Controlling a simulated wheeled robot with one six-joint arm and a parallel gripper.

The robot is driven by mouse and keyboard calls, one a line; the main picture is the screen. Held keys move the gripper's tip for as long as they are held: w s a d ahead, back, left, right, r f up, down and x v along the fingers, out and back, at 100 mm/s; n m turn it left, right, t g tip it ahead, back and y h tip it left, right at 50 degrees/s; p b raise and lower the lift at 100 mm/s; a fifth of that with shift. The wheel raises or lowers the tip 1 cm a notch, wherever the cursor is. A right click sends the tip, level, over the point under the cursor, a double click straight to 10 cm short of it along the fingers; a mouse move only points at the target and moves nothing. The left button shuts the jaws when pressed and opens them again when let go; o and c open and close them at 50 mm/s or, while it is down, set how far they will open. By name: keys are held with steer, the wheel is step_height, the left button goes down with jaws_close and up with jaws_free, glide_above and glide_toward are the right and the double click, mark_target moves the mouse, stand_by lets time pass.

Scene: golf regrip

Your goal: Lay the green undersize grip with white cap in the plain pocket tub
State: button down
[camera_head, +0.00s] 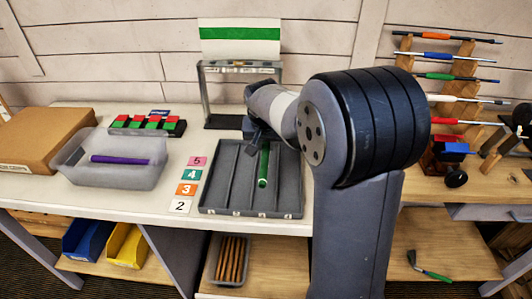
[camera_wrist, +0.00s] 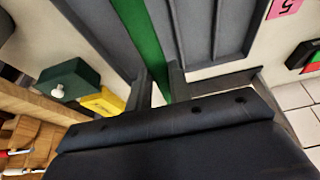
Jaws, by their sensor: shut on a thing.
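The green grip (camera_head: 263,167) lies lengthwise along a right-hand channel of the grey slotted tray (camera_head: 212,201); I cannot tell if it is lifted. A pale end shows at its near tip. My gripper (camera_head: 256,136) is shut on its far part. In the wrist view the green grip (camera_wrist: 143,32) runs up between the two fingers of my gripper (camera_wrist: 160,88). A translucent grey tub (camera_head: 112,177) on the left of the bench looks like the plain pocket tub. It holds a purple grip (camera_head: 120,160).
Number cards (camera_head: 187,189) stand between tub and tray. A red and green block rack (camera_head: 148,126) is behind the tub, and a cardboard box (camera_head: 40,135) at its left. A metal stand (camera_head: 205,95) rises behind the tray. Shafts on a wooden rack (camera_head: 455,77) are at right.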

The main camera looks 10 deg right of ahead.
mark_target(266, 147)
steer(key=shift+r, duration=0.1)
steer(key=shift+r+p, duration=1.95)
steer(key=shift+r, duration=0.6)
steer(key=shift+f, duration=0.1)
